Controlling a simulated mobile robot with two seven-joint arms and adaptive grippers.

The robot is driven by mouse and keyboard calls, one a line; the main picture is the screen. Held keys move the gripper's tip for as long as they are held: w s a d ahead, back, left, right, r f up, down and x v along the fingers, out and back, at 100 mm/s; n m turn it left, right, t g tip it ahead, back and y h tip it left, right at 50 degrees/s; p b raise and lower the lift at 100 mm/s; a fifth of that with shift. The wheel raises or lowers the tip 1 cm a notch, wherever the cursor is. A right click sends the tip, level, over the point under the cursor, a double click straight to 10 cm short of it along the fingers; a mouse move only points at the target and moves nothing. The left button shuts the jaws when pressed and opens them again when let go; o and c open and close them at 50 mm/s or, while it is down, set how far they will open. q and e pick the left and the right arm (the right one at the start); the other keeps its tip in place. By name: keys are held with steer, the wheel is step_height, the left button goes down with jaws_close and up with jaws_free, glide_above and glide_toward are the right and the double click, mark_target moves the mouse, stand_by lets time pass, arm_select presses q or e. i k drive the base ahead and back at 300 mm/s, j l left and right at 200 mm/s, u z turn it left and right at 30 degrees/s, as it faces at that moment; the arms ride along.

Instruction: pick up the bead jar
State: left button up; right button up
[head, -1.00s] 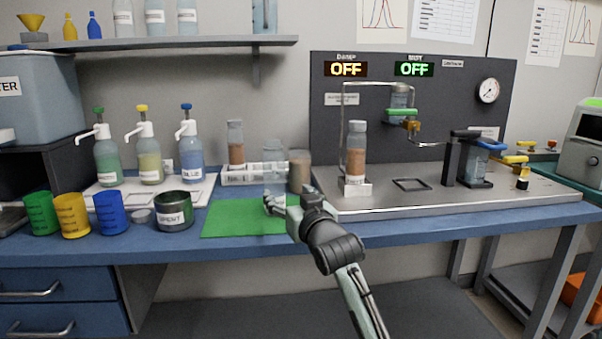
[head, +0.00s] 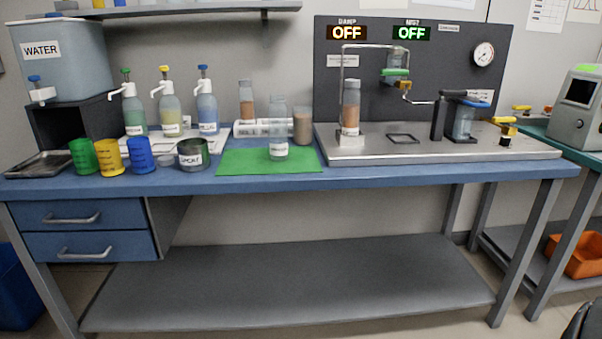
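No jar shows a readable "bead" label, so I cannot tell for sure which is the bead jar. An open jar filled with brown grains (head: 303,127) stands at the back right edge of the green mat. A capped bottle with brown contents (head: 247,103) stands behind, by the white rack. A tall clear jar with a white label (head: 278,132) stands upright on the green mat (head: 238,162) and looks mostly empty. A column with brown filling (head: 351,105) stands on the steel platform. Neither of my grippers is in view.
The steel platform (head: 460,149) fills the right of the blue bench (head: 400,176). Green, yellow and blue cups (head: 140,156) and a dark "spent" bowl (head: 193,154) stand left of the mat. Pump bottles (head: 170,115) stand behind them. The lower shelf (head: 290,290) is empty.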

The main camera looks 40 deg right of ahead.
mark_target(302, 115)
steer(key=i+j+z, duration=0.1)
steer(key=i+j, duration=0.2)
steer(key=i, duration=0.15)
steer(key=i+j, duration=0.3)
steer(key=i, duration=0.15)
steer(key=z, duration=0.05)
